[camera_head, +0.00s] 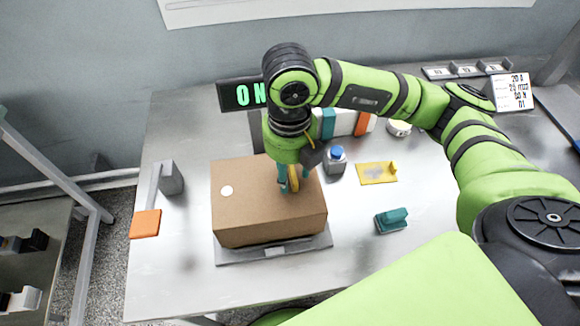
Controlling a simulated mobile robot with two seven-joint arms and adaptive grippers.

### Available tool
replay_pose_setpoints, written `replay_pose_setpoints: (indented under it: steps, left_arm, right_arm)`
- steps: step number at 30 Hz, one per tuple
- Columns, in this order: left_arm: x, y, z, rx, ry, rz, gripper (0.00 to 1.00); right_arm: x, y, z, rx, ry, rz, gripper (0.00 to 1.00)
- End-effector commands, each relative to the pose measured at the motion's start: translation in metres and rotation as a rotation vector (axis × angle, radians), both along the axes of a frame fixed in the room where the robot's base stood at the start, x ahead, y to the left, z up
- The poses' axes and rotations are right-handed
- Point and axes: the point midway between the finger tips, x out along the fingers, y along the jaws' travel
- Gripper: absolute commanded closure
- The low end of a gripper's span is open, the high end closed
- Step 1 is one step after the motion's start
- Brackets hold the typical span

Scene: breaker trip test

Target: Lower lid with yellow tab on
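A brown box-shaped lid (250,210) with a white dot on top is over a grey base (318,243). Its front side faces me, and the base's front edge shows below it. I cannot tell whether the lid touches the base. My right gripper (293,184) points down at the lid's top, right of its middle. Its teal fingers are on either side of a yellow tab (294,178) and look shut on it. The fingers partly hide the tab. My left gripper is not in view.
A black display (240,94) reading "ON" stands behind. Right of the lid are a blue-capped bottle (335,160), a yellow plate (377,173) and a teal block (391,220). An orange pad (145,223) lies left. The front right tabletop is clear.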

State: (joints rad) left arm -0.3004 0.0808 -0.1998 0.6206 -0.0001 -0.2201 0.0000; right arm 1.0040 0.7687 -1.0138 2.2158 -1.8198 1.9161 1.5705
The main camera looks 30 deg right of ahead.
Motion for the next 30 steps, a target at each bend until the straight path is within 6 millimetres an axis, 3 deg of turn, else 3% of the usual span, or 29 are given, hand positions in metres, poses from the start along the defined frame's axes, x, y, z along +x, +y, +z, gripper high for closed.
replay_pose_setpoints:
  steps: [7, 11, 21, 30]
  left_arm:
    - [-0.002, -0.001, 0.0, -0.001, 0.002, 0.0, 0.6]
    - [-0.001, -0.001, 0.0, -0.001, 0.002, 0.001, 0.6]
    - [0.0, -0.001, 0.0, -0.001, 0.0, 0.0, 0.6]
    - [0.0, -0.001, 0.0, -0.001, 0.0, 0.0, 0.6]
  right_arm:
    - [0.0, 0.0, 0.001, 0.0, 0.0, 0.0, 0.54]
    - [0.001, 0.0, 0.011, 0.0, -0.002, 0.0, 0.54]
    - [0.001, 0.0, 0.079, -0.001, -0.007, 0.0, 0.54]
    - [0.001, 0.0, 0.115, -0.001, -0.002, -0.001, 0.54]
